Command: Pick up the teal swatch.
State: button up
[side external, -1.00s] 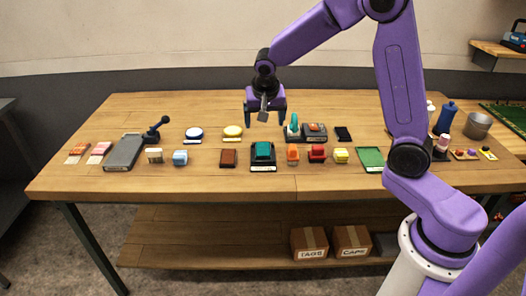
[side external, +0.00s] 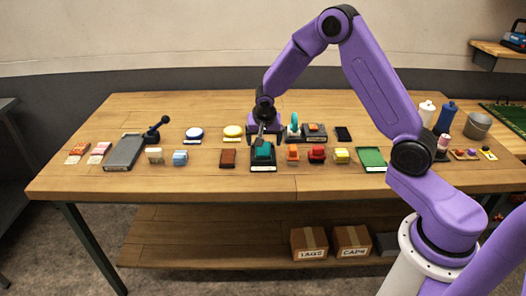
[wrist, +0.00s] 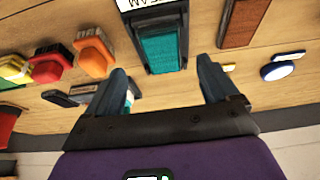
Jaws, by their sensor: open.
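The teal swatch (side external: 263,150) sits in a black holder with a white label at its front edge, near the middle of the table's front row. In the wrist view the teal swatch (wrist: 162,52) shows just beyond and between my fingers. My gripper (side external: 265,139) is low over the table, just above and behind the swatch, and points down. In the wrist view my gripper (wrist: 161,70) is open, with nothing between its fingers. I cannot tell how much height is left between the fingertips and the swatch.
An orange block (side external: 293,153), a red block (side external: 317,153) and a yellow block (side external: 341,156) stand to the right. A brown block (side external: 228,158) stands to the left. A dark device (side external: 314,133) is close behind on the right. The table's front strip is bare.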

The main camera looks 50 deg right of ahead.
aim_at(263, 149)
jog(key=shift+w+x, duration=0.15)
jog(key=shift+x, duration=1.3)
jog(key=shift+w+x, duration=0.15)
jog(key=shift+x, duration=1.25)
jog(key=shift+d+r, duration=0.1)
jog(key=shift+r, duration=0.05)
jog(key=c, duration=1.2)
jog(key=shift+o, duration=0.2)
